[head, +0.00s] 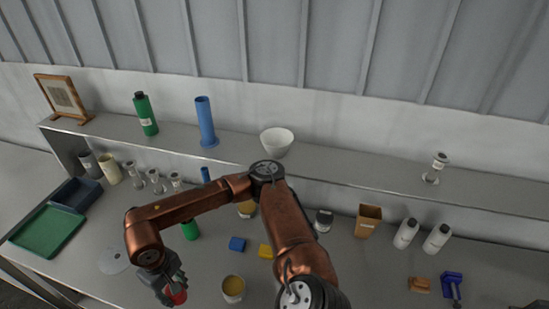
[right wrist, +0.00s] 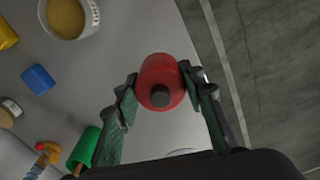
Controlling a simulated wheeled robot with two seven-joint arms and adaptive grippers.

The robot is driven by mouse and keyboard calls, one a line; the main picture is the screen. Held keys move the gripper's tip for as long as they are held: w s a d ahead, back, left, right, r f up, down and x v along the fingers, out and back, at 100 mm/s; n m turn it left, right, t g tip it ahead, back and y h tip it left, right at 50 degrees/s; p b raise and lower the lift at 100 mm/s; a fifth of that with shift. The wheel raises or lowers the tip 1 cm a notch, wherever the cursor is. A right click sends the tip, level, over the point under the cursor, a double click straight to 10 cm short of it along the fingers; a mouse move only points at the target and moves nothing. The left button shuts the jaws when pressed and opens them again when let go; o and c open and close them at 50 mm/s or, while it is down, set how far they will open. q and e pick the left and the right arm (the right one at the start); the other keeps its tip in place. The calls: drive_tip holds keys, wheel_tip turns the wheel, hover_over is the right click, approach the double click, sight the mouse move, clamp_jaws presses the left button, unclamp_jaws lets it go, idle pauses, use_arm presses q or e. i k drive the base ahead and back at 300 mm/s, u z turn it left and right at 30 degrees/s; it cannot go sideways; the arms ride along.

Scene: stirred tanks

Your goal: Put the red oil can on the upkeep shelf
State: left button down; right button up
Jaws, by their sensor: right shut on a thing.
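My right gripper (head: 172,288) is low at the front of the bench in the head view, its arm reaching across the middle. It is shut on the red oil can (head: 178,297), which is mostly hidden there by the gripper. In the right wrist view the red can (right wrist: 161,76) sits between the two fingers, its dark cap end facing the camera. A long grey raised shelf (head: 340,165) runs along the back wall above the bench; I cannot read any label on it. My left gripper is not in view.
On the shelf stand a green bottle (head: 146,114), a blue cylinder (head: 206,122), a white bowl (head: 277,141) and a small glass item (head: 436,167). Free shelf room lies right of the bowl. Near the gripper are a cup (head: 233,289), blue block (head: 237,244) and green can (head: 190,230).

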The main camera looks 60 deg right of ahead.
sight(315, 160)
drive_tip(key=z, duration=0.8)
drive_tip(key=k, duration=0.25)
